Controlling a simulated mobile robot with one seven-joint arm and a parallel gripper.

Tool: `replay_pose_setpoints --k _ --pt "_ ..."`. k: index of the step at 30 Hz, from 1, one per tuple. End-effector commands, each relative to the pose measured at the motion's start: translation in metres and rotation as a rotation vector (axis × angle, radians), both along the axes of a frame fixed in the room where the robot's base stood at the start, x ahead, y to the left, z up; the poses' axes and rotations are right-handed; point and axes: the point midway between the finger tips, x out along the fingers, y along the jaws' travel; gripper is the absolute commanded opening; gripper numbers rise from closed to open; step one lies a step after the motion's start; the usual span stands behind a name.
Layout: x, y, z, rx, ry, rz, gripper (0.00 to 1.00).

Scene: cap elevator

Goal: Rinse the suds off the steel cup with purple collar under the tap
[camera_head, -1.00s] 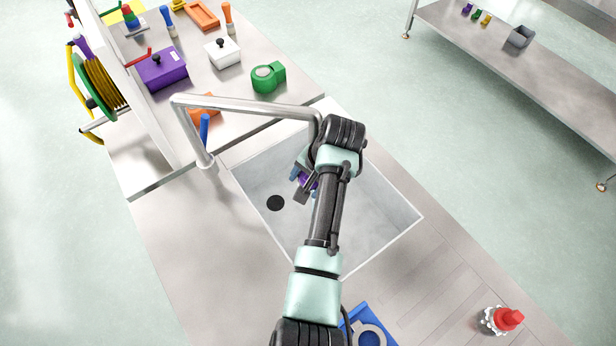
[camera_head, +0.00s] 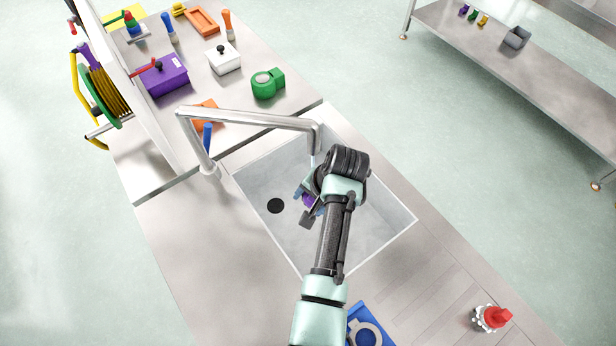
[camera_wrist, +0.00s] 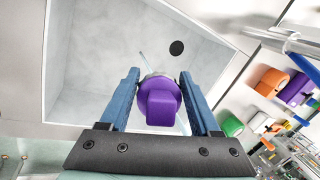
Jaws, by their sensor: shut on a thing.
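The steel cup with purple collar (camera_wrist: 160,102) is between the blue fingers of my gripper (camera_wrist: 160,76) in the wrist view. Mostly its purple part shows, with a little pale rim behind it. I cannot tell whether suds are on it. In the head view the gripper (camera_head: 308,196), shut on the cup, is over the sink (camera_head: 385,225), and only a bit of purple (camera_head: 309,201) shows beside my wrist. The tap (camera_head: 250,119) reaches over the sink, its spout end just above and behind my wrist. A thin pale streak, perhaps water, shows below the spout.
A dark drain (camera_head: 275,206) lies in the sink floor. A blue tap handle (camera_head: 207,137) stands left.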

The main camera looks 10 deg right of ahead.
Motion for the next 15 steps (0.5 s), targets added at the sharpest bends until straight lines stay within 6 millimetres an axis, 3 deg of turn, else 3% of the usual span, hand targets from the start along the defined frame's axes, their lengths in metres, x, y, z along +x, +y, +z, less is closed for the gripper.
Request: replay_pose_setpoints --k 15 --pt "-0.041 0.005 0.003 -0.001 0.0 0.001 0.0"
